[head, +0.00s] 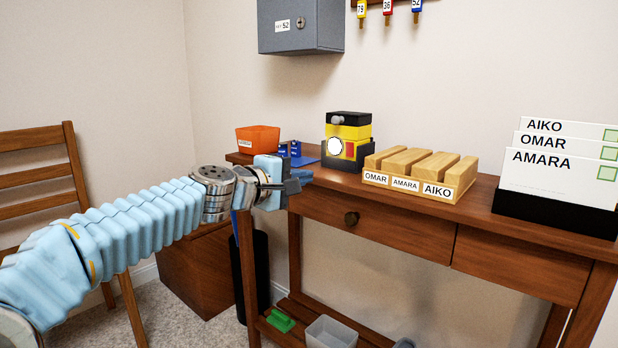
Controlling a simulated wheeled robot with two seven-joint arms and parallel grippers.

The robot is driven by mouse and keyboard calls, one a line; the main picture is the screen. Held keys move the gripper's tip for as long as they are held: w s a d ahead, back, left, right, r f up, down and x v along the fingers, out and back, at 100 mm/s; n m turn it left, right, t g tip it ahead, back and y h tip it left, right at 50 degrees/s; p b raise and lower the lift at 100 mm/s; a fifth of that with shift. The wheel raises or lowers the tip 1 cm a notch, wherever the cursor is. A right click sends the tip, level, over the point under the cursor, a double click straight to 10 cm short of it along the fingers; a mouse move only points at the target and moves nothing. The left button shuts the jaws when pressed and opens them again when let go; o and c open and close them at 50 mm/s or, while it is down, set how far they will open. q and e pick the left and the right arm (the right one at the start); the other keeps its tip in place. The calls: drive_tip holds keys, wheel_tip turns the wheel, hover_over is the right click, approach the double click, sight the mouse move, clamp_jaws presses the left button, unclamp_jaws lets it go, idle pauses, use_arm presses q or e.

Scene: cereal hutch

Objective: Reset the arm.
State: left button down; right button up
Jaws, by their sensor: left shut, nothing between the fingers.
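My left arm comes in from the left in a light-blue ribbed sleeve. My left gripper (299,181) is shut and empty. It is in front of the left end of the wooden hutch table (391,213), near the height of its top. In the picture its fingers point right, towards the table's drawer front. It partly covers the table's left corner. My right gripper is not in view.
On the table stand an orange bin (258,139), a yellow-black device (348,138), a wooden name-slot block (420,176) and a card holder (554,212). A grey lockbox (300,26) hangs above. A chair (42,182) stands left. Carpet between chair and table is partly clear.

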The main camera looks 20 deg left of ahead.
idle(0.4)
use_arm(q)
drive_tip(key=w+d+f+m+g+y+p, duration=0.1)
drive_tip(key=w+f+g+p, duration=0.1)
drive_tip(key=f, duration=0.6)
drive_tip(key=w+d+f+g+y+p, duration=0.1)
drive_tip(key=w+f, duration=0.1)
drive_tip(key=f, duration=0.6)
drive_tip(key=s+d+f+m+g+p, duration=0.2)
drive_tip(key=s+f+g, duration=0.1)
drive_tip(key=f, duration=0.7)
drive_tip(key=s+d+f+m+g+p, duration=0.1)
drive_tip(key=s+f+m+g+p, duration=0.15)
drive_tip(key=f, duration=0.85)
drive_tip(key=s+d+f+m+g+p, duration=0.2)
drive_tip(key=s+f, duration=0.6)
drive_tip(key=s, duration=0.5)
drive_tip(key=s+d+f+m+g+p, duration=0.2)
drive_tip(key=s+d+f+m+g, duration=0.2)
drive_tip(key=s+f, duration=0.5)
drive_tip(key=s+d, duration=0.1)
drive_tip(key=s, duration=0.4)
drive_tip(key=shift+s+d+f, duration=0.15)
drive_tip(key=shift+s+d, duration=0.05)
drive_tip(key=shift+d, duration=0.1)
drive_tip(key=shift+w+m, duration=0.1)
drive_tip(key=shift+m, duration=0.15)
